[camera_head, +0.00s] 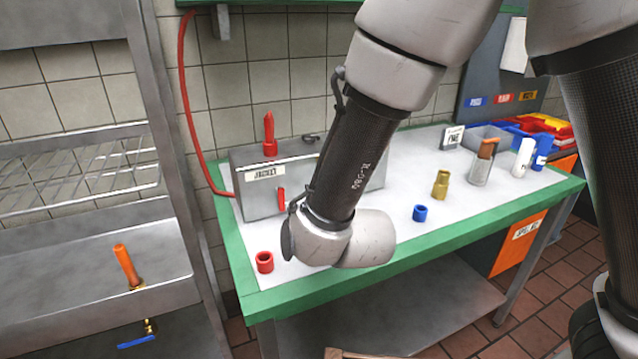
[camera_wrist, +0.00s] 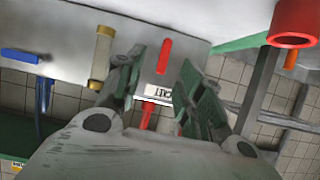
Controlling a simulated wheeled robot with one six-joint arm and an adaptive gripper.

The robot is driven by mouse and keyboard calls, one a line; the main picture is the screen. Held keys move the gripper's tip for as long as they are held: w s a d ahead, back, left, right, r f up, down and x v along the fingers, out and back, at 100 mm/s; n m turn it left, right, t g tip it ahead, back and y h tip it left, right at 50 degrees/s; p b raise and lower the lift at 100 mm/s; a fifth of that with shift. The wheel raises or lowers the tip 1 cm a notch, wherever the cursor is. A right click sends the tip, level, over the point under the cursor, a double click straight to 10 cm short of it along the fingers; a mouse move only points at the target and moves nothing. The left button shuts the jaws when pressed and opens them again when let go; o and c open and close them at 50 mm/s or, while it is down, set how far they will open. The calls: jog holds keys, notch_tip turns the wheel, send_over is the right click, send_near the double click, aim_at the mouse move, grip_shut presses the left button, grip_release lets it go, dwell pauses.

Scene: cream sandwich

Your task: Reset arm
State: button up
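My gripper (camera_wrist: 162,64) shows in the wrist view with its two dark green-grey fingers spread apart. Nothing is visibly held between them. A red lever (camera_wrist: 165,56), a printed label and a red part appear in the gap, seemingly beyond the fingers. In the head view my arm reaches down over the green-edged table (camera_head: 400,254), its rounded wrist in front of a grey metal box (camera_head: 256,208). The gripper itself is hidden there. The box has a red lever (camera_head: 281,199) on its front and a red fitting (camera_head: 269,135) on top.
A red cup (camera_head: 264,262) stands at the table's front left; a red cup also shows in the wrist view (camera_wrist: 292,25). A blue cup (camera_head: 420,213) and brass fitting (camera_head: 441,184) stand right of my wrist. A metal rack (camera_head: 110,230) is left. Table space between holds some free room.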

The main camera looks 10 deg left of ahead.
jog(key=w+d+r+m+g+h, duration=0.1)
jog(key=w+d+r+g, duration=0.1)
jog(key=d+r, duration=0.65)
jog(key=w+d+r+m+g+h, duration=0.1)
jog(key=w+d+r+m, duration=0.15)
jog(key=d, duration=1.05)
jog(key=s+d+r+m+g+h, duration=0.1)
jog(key=s+d+r+g+h, duration=0.1)
jog(key=s+d, duration=0.8)
jog(key=s+d+r+m+g+h, duration=0.1)
jog(key=s+d+r+h, duration=0.1)
jog(key=s+d, duration=0.7)
jog(key=d, duration=0.6)
jog(key=shift+s+d+r+m+g+h, duration=0.25)
jog(key=shift+s+r+m+g+h, duration=0.1)
jog(key=shift+s+r+g+h, duration=0.05)
